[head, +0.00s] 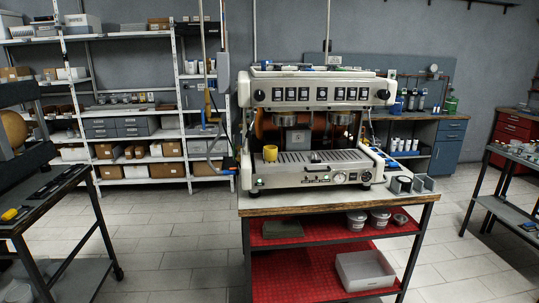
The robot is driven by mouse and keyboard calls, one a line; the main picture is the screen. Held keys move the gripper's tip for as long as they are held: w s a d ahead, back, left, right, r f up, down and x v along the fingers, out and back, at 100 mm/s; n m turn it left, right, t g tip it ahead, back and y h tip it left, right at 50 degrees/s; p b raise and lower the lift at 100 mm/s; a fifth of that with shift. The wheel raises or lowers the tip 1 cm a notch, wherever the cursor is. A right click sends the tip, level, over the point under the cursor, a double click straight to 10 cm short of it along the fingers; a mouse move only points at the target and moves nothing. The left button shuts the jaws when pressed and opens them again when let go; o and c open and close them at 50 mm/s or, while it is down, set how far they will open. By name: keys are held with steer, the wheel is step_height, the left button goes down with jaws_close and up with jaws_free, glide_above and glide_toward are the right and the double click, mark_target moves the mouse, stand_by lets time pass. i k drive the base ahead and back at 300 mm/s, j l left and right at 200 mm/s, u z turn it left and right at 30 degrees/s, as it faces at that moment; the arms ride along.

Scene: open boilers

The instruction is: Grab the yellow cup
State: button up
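A small yellow cup (270,153) stands upright on the left part of the drip tray (318,157) of a white espresso machine (318,91). It is below the machine's front panel, near the tray's left end. Nothing covers the cup's front. My gripper cannot be made out in the head view, so where it is relative to the cup is not shown.
The machine stands on a wood-edged cart (340,203) with red lower shelves. A dark bench (38,200) stands left, another table (512,160) right. Tiled floor (180,245) is clear between cart and left bench.

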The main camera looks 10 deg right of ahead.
mark_target(270, 152)
steer(key=i+j+z, duration=0.3)
steer(key=i+j, duration=0.3)
steer(key=i, duration=0.35)
steer(key=i+j+z, duration=0.3)
steer(key=i+j, duration=0.55)
steer(key=i, duration=0.05)
